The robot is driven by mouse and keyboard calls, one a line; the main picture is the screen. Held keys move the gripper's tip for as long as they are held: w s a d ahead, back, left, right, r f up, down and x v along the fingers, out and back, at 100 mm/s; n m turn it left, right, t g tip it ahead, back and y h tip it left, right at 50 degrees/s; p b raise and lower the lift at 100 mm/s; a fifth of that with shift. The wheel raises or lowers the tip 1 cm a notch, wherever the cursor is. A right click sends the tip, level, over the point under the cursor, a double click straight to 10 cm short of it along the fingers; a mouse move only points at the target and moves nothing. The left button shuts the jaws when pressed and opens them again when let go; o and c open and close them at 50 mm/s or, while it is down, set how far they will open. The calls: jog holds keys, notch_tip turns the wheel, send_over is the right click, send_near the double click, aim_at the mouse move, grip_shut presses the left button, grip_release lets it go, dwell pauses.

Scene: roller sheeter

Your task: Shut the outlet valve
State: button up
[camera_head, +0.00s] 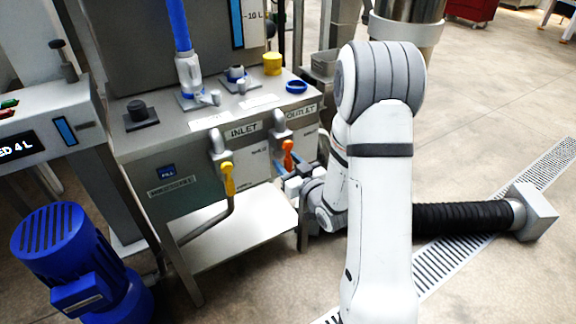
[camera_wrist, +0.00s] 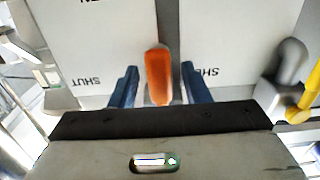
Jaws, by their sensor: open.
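The outlet valve's orange handle (camera_head: 288,155) hangs downward below the OUTLET label (camera_head: 300,112) in the head view. In the wrist view the orange handle (camera_wrist: 158,75) stands between the two blue fingers of my gripper (camera_wrist: 159,68). A gap shows on each side, and the fingers are open. Labels reading SHUT (camera_wrist: 84,81) lie beside it on the white plate, seen upside down. In the head view my gripper (camera_head: 296,184) is just below the handle and partly hidden by my arm.
The yellow inlet valve handle (camera_head: 228,178) is left of the outlet; it also shows at the right of the wrist view (camera_wrist: 309,95). A blue motor (camera_head: 75,260) stands at front left. A black corrugated hose (camera_head: 465,218) crosses the floor grate at right.

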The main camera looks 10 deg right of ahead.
jog(key=shift+c, duration=0.3)
grip_shut()
dwell(0.3)
